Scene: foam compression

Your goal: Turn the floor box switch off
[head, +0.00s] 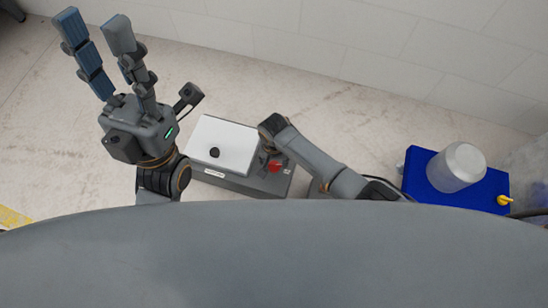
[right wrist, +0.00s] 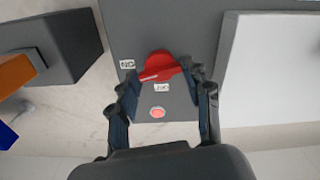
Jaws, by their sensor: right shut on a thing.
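The floor box (head: 240,182) is grey with a white panel (head: 222,145) on top and a red rotary switch (head: 274,166) at its right end. In the right wrist view the red switch (right wrist: 160,65) has a white pointer line slanting to the lower left, between two small white labels. My right gripper (right wrist: 163,76) is shut on the switch, one finger at each side of its handle. In the head view my right arm hides most of that gripper. My left gripper (head: 94,32) is open and empty, raised left of the box with its fingers spread.
A round light (right wrist: 157,113) sits near the switch. A black knob (head: 214,152) stands on the white panel. A blue box (head: 425,190) with a grey cylinder (head: 457,167) and a yellow valve handle (head: 504,200) stands at the right. A pale wall (head: 350,45) runs behind; floor between is clear.

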